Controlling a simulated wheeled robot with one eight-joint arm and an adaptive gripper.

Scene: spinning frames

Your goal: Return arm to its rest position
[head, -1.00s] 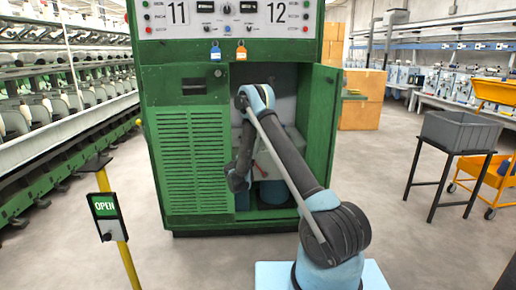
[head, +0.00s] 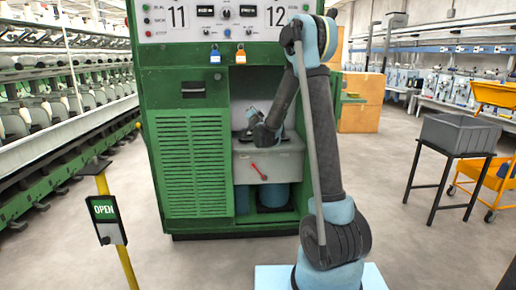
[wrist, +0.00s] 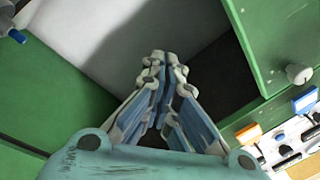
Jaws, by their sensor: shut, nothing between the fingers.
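My arm (head: 327,135) is raised, its elbow bent high in front of the right part of the green cabinet's panel. Its wrist end (head: 267,132) shows small and dark in front of the cabinet's open compartment; the fingers are hard to make out there. In the wrist view my gripper (wrist: 158,62) has its fingertips together with nothing between them. Green panels and a grey surface lie beyond the fingers, and I see no contact with them.
The green cabinet (head: 195,160) stands ahead. Inside its compartment are a grey box (head: 282,160) with a red lever (head: 258,171) and blue containers (head: 272,194). A grey bin on a black stand (head: 458,134) is at right, with clear floor between.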

